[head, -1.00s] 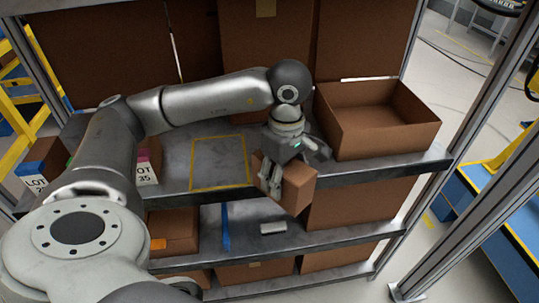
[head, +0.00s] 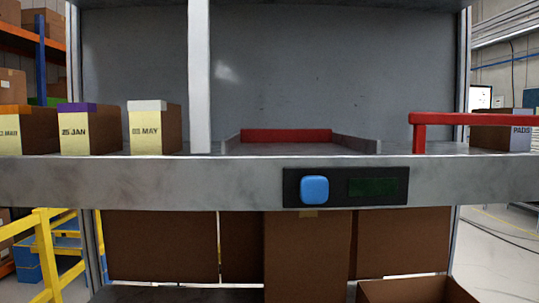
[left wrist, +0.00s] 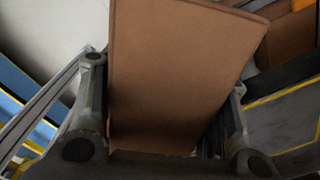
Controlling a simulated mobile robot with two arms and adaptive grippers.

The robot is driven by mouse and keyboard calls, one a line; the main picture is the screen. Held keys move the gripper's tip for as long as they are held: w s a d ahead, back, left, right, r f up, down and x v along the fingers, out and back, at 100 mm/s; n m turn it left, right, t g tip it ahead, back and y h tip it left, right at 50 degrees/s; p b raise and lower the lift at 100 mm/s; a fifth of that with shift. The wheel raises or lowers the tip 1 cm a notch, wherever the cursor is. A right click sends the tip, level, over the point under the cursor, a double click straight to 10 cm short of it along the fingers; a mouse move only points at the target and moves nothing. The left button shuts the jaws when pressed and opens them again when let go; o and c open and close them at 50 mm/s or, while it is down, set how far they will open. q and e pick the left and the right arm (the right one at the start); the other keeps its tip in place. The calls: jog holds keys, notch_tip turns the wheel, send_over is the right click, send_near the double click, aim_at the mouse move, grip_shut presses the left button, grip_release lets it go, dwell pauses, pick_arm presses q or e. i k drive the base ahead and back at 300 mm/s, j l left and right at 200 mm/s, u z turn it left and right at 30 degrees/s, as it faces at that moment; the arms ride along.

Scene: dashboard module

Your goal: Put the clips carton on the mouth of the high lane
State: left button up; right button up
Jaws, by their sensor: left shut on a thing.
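My left gripper (left wrist: 166,78) is shut on a plain brown carton (left wrist: 180,60) in the left wrist view, one finger on each side. No label shows on the visible face, so I cannot read whether it says clips. The upper shelf (head: 240,173) crosses the head view. On it, right of a white post, is a lane with low metal sides and a red stop (head: 287,136) at its back; it looks empty. Neither gripper shows in the head view, and my right gripper is in no view.
Cartons marked 25 JAN (head: 90,130) and 03 MAY (head: 155,128) stand left of the white post (head: 199,75). A red bar (head: 470,119) and a PADS carton (head: 500,135) are at right. A blue button (head: 314,189) sits on the shelf's front.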

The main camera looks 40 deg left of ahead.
aim_at(328, 153)
jog(key=i+l+u, duration=0.1)
jog(key=u, duration=0.3)
jog(key=i+l+u, duration=0.1)
jog(key=u, duration=0.3)
jog(key=l+u, duration=0.15)
jog(key=u, duration=0.3)
jog(key=l+u, duration=0.15)
jog(key=u, duration=0.25)
jog(key=i+l, duration=0.05)
